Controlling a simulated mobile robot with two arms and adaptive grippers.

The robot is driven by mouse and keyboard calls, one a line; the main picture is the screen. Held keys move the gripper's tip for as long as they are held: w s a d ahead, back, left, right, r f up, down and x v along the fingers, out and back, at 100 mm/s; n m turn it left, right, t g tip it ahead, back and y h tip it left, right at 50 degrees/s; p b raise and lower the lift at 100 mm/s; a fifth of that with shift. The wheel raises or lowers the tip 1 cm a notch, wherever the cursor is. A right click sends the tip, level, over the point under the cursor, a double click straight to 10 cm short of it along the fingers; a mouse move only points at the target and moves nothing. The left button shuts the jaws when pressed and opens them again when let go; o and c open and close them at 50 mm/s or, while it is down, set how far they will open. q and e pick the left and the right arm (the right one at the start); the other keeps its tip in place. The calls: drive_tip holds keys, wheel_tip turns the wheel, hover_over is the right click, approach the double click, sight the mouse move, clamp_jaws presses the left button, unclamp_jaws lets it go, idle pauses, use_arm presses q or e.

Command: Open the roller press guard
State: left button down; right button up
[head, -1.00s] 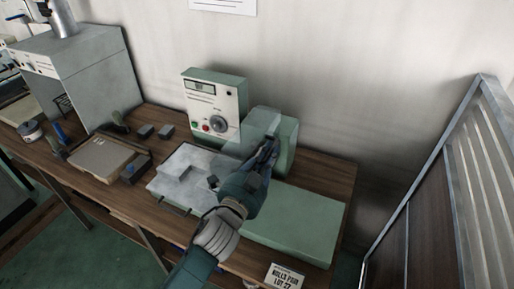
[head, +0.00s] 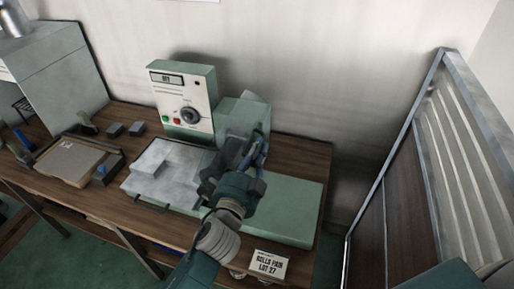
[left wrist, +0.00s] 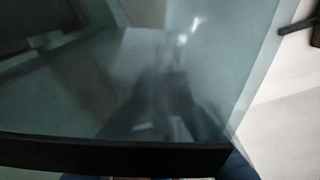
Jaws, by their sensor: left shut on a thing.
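The roller press (head: 215,140) stands on the wooden bench with its green base plate at the right. Its clear guard (head: 233,145) is a see-through panel in front of the green roller housing; how far it is tilted is hard to tell. My left gripper (head: 257,152) is at the guard's right side, shut on the guard, and its arm covers part of it. In the left wrist view the glassy guard (left wrist: 150,70) fills most of the picture, with a dark bar (left wrist: 110,155) along the bottom. My right gripper is out of view.
The control box (head: 185,100) with a dial stands behind the press. A tray (head: 72,160) and small grey blocks (head: 125,129) sit further left. A slatted metal frame (head: 400,140) stands at the right.

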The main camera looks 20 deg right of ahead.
use_arm(q)
drive_tip(key=shift+f, duration=0.1)
drive_tip(key=c, duration=1.8)
unclamp_jaws()
drive_tip(key=shift+c, duration=0.2)
drive_tip(key=v, duration=1.2)
drive_tip(key=shift+a, duration=0.15)
drive_tip(key=b+v, duration=0.2)
drive_tip(key=v, duration=1)
drive_tip(key=shift+s+a, duration=0.1)
